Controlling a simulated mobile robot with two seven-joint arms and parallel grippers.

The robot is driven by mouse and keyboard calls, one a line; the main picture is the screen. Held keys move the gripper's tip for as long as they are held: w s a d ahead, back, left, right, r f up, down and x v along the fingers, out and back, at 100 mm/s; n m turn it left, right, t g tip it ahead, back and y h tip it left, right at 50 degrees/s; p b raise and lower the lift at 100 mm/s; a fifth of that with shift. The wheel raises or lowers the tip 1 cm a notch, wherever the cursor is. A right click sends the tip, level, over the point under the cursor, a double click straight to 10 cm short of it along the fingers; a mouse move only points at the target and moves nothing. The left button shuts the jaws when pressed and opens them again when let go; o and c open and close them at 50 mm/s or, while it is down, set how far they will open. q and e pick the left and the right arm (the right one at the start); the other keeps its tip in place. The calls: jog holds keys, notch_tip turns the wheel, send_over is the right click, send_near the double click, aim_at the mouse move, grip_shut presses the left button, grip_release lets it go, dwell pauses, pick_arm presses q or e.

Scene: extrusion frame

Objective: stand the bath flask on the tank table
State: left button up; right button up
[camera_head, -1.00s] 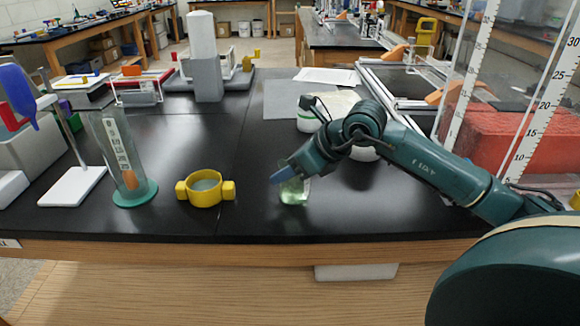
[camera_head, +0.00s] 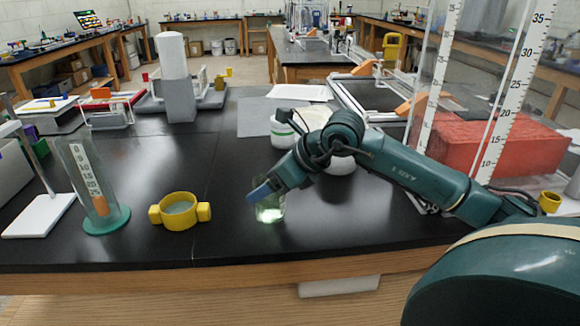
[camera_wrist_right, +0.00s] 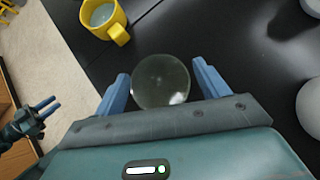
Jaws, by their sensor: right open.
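A small clear glass flask (camera_head: 270,213) with a pale green tint is at the black bench top near its front edge. In the right wrist view the flask (camera_wrist_right: 160,82) is a round glass body between the two blue fingers. My right gripper (camera_head: 264,190) reaches down to it, and its fingers (camera_wrist_right: 162,88) are apart on either side, with a small gap visible. My left gripper (camera_wrist_right: 46,108) shows at the left of the wrist view, fingers apart and empty; the head view does not show it. A clear tank wall with ruler scales (camera_head: 440,80) stands at the right; its table cannot be made out surely.
A yellow two-handled cup (camera_head: 180,210) stands left of the flask, and a tilted glass cylinder on a green base (camera_head: 107,220) is further left. A red block (camera_head: 480,148) is at the right.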

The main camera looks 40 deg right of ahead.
pick_arm(q)
jog(key=shift+s+a+f+t+b, duration=0.1)
jog(key=shift+s+a+t+b, duration=0.2)
jog(key=shift+b, duration=0.8)
jog(key=shift+s+a+t+b, duration=0.1)
jog(key=shift+a+t+b, duration=0.25)
jog(key=shift+b, duration=0.75)
pick_arm(e)
jog(key=v, duration=1)
jog(key=shift+s+r, duration=0.15)
jog(key=shift+r, duration=0.05)
